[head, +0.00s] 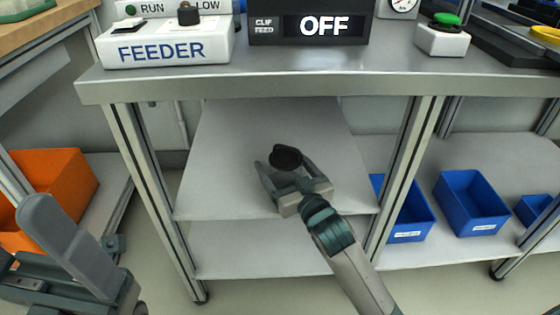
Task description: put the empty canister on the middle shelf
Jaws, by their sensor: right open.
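A dark, round-topped canister (286,157) is over the upper of two shelves under the workbench, the middle shelf (225,165). It looks upright, seen mostly from above. My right gripper (282,168) reaches in from the front with its fingers open, one on each side of the canister. The canister seems to rest on the shelf, but the gripper hides its base. My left gripper (72,245) is at the lower left, away from the shelf. Only part of it shows, and its opening is unclear.
The bench top (300,62) overhangs the shelf, with metal legs (155,200) at both sides. A lower shelf (245,250) looks empty. Blue bins (470,203) stand at right and an orange bin (60,190) at left. The middle shelf is clear around the canister.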

